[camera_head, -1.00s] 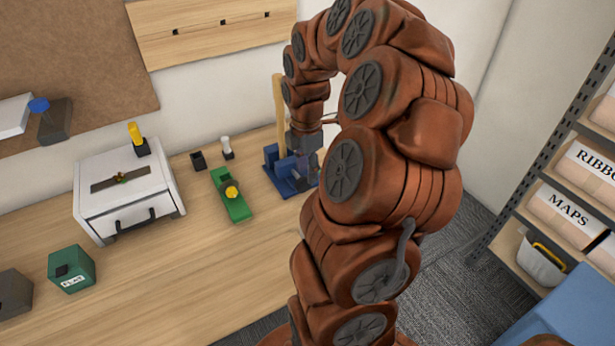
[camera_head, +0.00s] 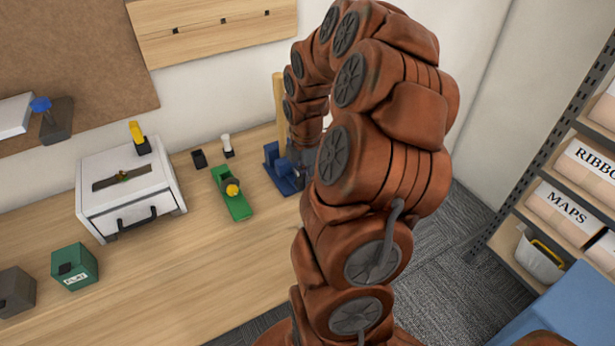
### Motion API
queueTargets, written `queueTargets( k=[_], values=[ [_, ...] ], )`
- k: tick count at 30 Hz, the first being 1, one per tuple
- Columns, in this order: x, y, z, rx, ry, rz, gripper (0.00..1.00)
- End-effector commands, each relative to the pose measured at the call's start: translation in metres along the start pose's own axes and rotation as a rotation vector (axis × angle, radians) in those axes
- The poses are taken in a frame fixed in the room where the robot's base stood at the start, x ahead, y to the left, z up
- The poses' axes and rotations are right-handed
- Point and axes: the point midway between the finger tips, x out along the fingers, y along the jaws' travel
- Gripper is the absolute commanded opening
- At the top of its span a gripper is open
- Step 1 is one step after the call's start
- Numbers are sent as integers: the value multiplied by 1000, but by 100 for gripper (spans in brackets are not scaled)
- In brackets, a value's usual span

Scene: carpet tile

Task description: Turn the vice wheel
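The blue vice (camera_head: 284,179) stands on the wooden bench, near its back edge and just left of my arm. Its base and upright blue jaw show. No wheel can be made out on it; its right side is hidden by my arm. My gripper (camera_head: 301,155) is a small dark grey shape at the end of my reddish-brown arm, pointing down at the right part of the vice. Its fingers are hidden or too small to see, so I cannot tell whether it is open or touches the vice.
A wooden post (camera_head: 279,105) stands behind the vice. Left of it are a green block with a yellow knob (camera_head: 232,188), a white drawer box (camera_head: 130,195) and a green box (camera_head: 74,266). The front of the bench (camera_head: 190,290) is clear. Shelves (camera_head: 560,190) stand at the right.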

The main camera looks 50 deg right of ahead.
Motion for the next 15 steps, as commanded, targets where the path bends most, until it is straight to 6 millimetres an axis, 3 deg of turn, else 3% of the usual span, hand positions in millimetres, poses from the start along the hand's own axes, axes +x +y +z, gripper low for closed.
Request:
queueTargets(
  k=[4, 15],
  values=[
    [0, -1, 0, 0, 0, -2, 0],
    [1, -1, -1, -1, -16, -4, 0]
  ],
)
